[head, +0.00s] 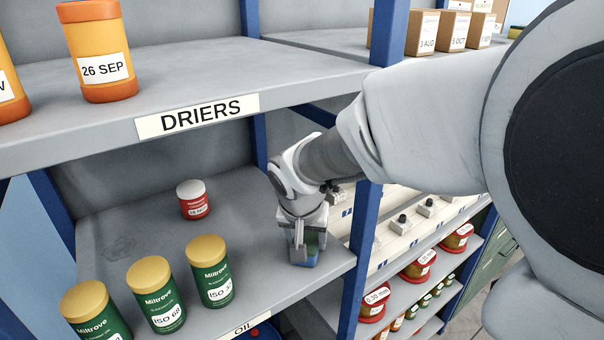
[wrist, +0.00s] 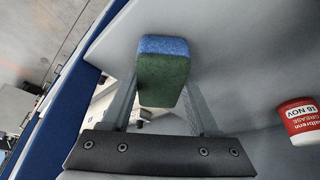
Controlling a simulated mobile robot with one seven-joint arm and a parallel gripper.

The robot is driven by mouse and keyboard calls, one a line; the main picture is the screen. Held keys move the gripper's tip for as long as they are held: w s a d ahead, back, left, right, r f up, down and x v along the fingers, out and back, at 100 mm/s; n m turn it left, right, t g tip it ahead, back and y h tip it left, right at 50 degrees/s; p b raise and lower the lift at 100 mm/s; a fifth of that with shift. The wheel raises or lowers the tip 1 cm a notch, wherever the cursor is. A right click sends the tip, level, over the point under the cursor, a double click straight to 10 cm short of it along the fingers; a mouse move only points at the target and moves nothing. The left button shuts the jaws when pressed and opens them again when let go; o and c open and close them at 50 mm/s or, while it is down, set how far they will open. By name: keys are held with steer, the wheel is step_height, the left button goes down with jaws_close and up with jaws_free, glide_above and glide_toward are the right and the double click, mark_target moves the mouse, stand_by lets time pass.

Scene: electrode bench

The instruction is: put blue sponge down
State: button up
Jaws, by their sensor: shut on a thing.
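The blue sponge (wrist: 163,72) has a blue face and a dark green face. My gripper (wrist: 162,98) is shut on it, with one finger on each side. In the head view my gripper (head: 305,250) points down over the right end of the oil shelf (head: 130,235), close to the blue post.
Several green Miltrove cans with yellow lids (head: 210,270) stand along the shelf's front left. A red grease tin with a white lid (head: 193,200) stands farther back. The DRIERS shelf (head: 290,85) is above. A blue post (head: 360,250) is close on the right. The middle of the shelf is clear.

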mark_target(306, 239)
steer(key=shift+f, duration=0.15)
steer(key=o, duration=1.2)
steer(key=shift+r, duration=0.5)
steer(key=v, duration=0.2)
steer(key=shift+s+a+r, duration=0.15)
steer(key=shift+s+r, duration=0.1)
steer(key=shift+s, duration=0.15)
steer(key=s+a+b, duration=0.2)
steer(key=s+b, duration=0.1)
steer(key=s, duration=0.8)
steer(key=s+d+r+n, duration=0.1)
steer(key=s+d, duration=0.2)
steer(key=d, duration=0.4)
steer(key=s+d+r+n+t, duration=0.1)
steer(key=s+d, duration=0.2)
steer(key=d, duration=0.4)
steer(key=shift+d+r+y, duration=0.3)
steer(key=shift+d+y, duration=0.1)
